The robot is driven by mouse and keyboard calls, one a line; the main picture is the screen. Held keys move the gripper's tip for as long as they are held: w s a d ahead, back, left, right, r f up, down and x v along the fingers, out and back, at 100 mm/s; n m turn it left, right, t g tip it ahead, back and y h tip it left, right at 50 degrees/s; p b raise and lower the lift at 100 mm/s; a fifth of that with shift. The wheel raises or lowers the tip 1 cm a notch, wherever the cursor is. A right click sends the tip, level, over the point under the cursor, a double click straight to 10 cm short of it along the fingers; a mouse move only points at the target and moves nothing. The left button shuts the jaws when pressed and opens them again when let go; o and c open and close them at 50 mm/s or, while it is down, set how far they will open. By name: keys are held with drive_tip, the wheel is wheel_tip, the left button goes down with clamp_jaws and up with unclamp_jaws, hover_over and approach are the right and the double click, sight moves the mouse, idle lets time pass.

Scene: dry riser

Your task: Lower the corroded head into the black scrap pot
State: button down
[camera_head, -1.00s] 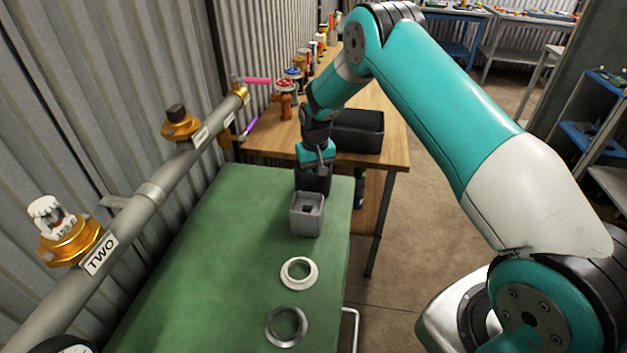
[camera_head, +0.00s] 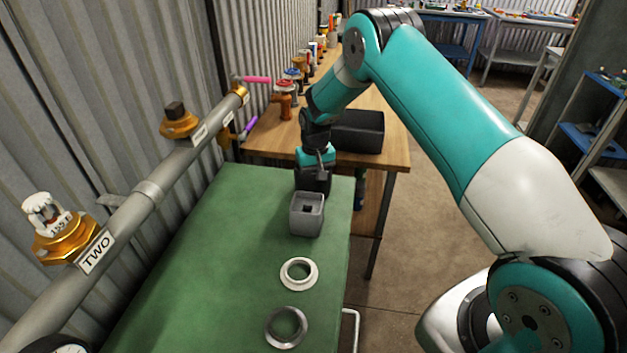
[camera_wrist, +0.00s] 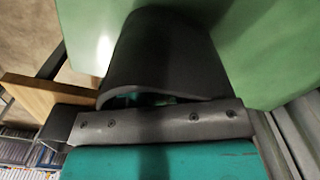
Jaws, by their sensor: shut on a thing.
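My gripper (camera_head: 316,166) points down at the far end of the green bench top. Its fingers are at or inside the mouth of the black scrap pot (camera_head: 312,183), and the fingertips are hidden. In the wrist view the black pot (camera_wrist: 165,50) fills the middle, with its curved rim close against the grey bar of my gripper. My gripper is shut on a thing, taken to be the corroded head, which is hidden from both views.
A grey square pot (camera_head: 307,222) with a dark piece inside stands just in front. A white ring (camera_head: 312,273) and a grey ring (camera_head: 287,342) lie nearer. A labelled pipe (camera_head: 150,197) runs along the left. A wooden table (camera_head: 390,150) with a black bin (camera_head: 357,131) stands behind.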

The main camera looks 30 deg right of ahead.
drive_tip(key=c, duration=0.8)
unclamp_jaws()
